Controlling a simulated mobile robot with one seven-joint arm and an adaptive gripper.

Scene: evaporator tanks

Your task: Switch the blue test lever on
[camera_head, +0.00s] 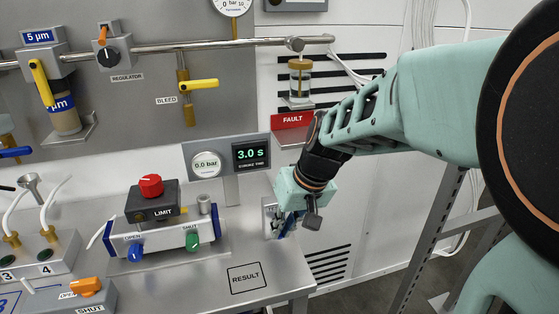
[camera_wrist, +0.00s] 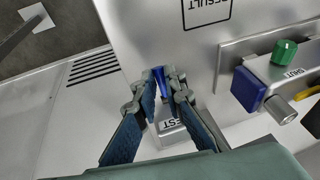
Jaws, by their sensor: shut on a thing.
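The blue test lever (camera_wrist: 159,76) shows in the wrist view between my fingertips, its upper end sticking out past them. My gripper (camera_wrist: 164,90) is shut on the lever. In the head view my gripper (camera_head: 286,228) is at the right end of the bench, in front of a pale switch plate (camera_head: 269,217). There the lever is hard to tell from the blue finger pads, and its exact tilt is unclear.
A limit box (camera_head: 152,202) with a red knob and blue and green knobs stands left of my gripper. The display (camera_head: 251,154) reads 3.0 s. A red FAULT sign (camera_head: 292,120) is above. The bench near the RESULT square (camera_head: 245,278) is clear.

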